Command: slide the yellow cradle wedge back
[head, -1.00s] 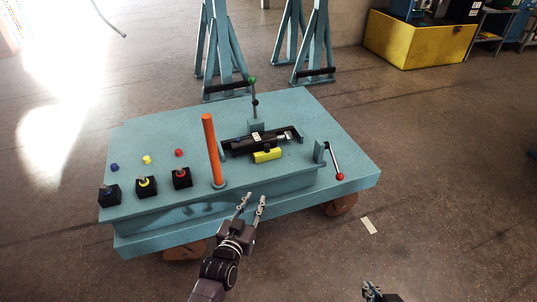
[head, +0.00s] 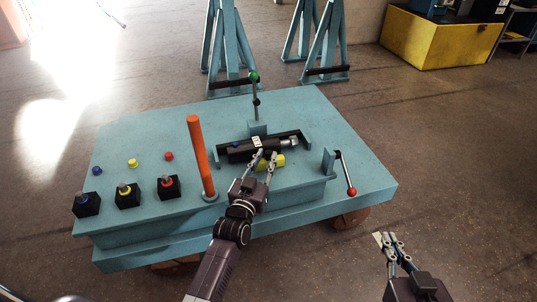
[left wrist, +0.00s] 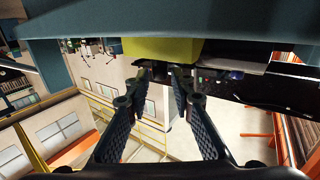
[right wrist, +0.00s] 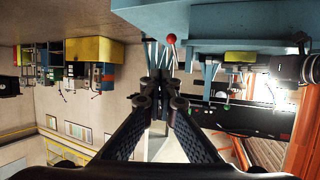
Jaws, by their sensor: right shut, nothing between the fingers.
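The yellow cradle wedge (head: 277,164) lies on the teal cart top, just in front of the black cradle with the dark cylinder (head: 240,153). My left gripper (head: 265,156) is open, its fingertips at the wedge and partly covering it in the head view. In the left wrist view the wedge (left wrist: 162,47) is straight beyond the fingertips, with nothing between them; I cannot tell if they touch it. My right gripper (head: 386,236) is shut and empty, off the cart's front right side. The wedge also shows in the right wrist view (right wrist: 240,57).
An orange post (head: 200,155) stands left of the cradle. A red-knobbed lever (head: 346,174) is at the right, and a green-knobbed lever (head: 255,90) behind the cradle. Black blocks with coloured caps (head: 128,196) sit at the left. Teal stands (head: 230,50) are behind the cart.

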